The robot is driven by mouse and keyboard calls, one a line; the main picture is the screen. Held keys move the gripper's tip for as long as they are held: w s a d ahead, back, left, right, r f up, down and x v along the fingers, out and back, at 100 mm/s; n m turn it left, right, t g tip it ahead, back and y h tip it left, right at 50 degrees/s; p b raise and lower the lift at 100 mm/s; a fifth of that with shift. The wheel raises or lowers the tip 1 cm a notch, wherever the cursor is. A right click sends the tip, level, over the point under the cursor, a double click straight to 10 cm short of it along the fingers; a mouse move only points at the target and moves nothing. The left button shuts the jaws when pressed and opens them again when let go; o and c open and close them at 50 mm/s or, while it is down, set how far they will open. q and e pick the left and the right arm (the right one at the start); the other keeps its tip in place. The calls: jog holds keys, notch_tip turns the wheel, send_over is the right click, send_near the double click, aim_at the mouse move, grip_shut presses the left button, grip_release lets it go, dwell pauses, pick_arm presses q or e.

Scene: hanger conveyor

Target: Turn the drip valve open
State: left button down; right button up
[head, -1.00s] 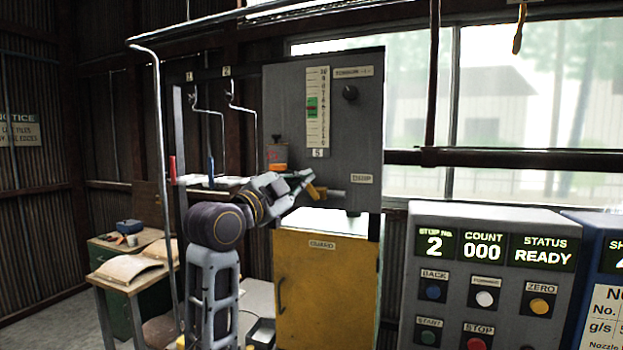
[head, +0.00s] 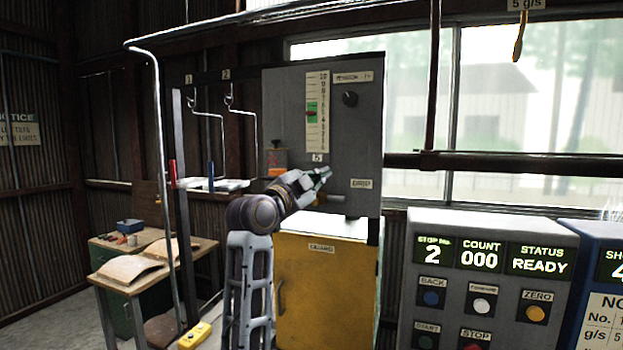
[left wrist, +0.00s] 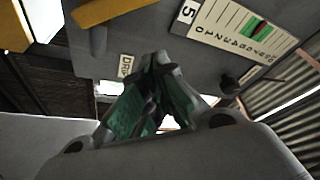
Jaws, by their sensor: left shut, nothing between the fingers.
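The drip valve's yellow lever (head: 336,197) shows small at the lower part of the grey panel (head: 345,130), left of the DRIP label (head: 362,184). In the left wrist view the lever (left wrist: 110,10) is a yellow bar at the upper left, and the DRIP label (left wrist: 125,66) is below it. My left gripper (head: 326,173) is shut and empty, just above the lever in the head view. In the left wrist view its green-padded fingers (left wrist: 158,62) meet, with a gap between them and the lever. The arm hides part of the valve's pipe. My right gripper is not in view.
A yellow guard cabinet (head: 320,275) stands below the panel. Hooks (head: 229,98) hang from the rail at the left. A control console (head: 485,230) stands at the right. The panel's black knob (head: 350,98) is above my left gripper.

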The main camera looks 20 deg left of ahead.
pick_arm(q)
jog(key=w+a+f+p, duration=0.1)
jog(key=w+a+f, duration=0.1)
jog(key=shift+w+a+p, duration=0.1)
jog(key=shift+a+p, duration=0.2)
jog(key=shift+p, duration=0.1)
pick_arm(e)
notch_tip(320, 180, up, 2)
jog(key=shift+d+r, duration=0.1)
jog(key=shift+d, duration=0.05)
pick_arm(q)
jog(key=shift+a, duration=0.1)
jog(key=shift+a, duration=0.15)
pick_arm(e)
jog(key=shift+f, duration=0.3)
